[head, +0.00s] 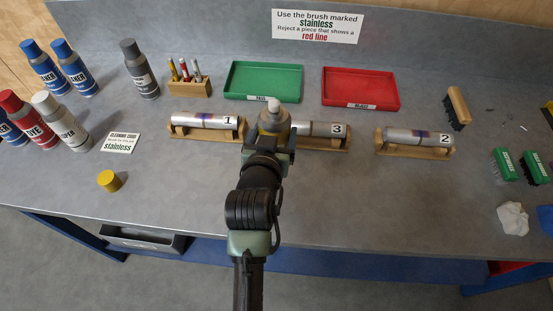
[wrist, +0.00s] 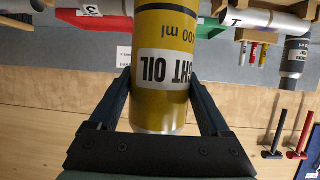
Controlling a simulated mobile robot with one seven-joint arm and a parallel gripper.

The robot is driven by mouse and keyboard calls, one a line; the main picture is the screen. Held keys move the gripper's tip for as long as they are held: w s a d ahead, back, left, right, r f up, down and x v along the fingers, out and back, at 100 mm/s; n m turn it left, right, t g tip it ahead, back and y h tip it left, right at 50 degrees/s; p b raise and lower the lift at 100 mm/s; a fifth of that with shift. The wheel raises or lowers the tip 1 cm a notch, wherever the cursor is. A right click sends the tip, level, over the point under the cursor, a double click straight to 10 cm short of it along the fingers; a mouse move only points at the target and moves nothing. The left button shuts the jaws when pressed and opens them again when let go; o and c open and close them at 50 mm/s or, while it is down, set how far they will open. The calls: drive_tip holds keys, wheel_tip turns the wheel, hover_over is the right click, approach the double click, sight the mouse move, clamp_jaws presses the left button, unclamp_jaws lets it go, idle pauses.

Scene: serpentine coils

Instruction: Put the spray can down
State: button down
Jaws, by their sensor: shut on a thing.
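The spray can is yellow with a white label reading "...HT OIL" in the wrist view (wrist: 160,62). My gripper (head: 272,143) is shut on the can's body, with one dark finger on each side in the wrist view (wrist: 158,80). The can is over the middle of the bench, in front of the piece marked 3 (head: 318,130). Whether its base touches the bench is hidden. A yellow cap (head: 109,181) sits on the bench at left.
Pieces 1 (head: 205,120) and 2 (head: 415,137) lie on wooden cradles either side. Several cans, including a dark grey one (head: 140,70), stand at left. Green (head: 263,97) and red (head: 360,103) trays are behind. Brushes (head: 505,164) lie at right. Front bench (head: 175,185) is largely clear.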

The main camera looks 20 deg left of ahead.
drive_tip(key=f, duration=0.4)
drive_tip(key=shift+s, duration=0.3)
drive_tip(key=shift+w+f, duration=0.1)
drive_tip(key=shift+f, duration=2)
drive_tip(key=shift+f, duration=0.1)
drive_tip(key=shift+c, duration=1.4)
unclamp_jaws()
drive_tip(key=shift+f, duration=0.2)
drive_tip(key=shift+o, duration=1.4)
drive_tip(key=shift+r, duration=0.1)
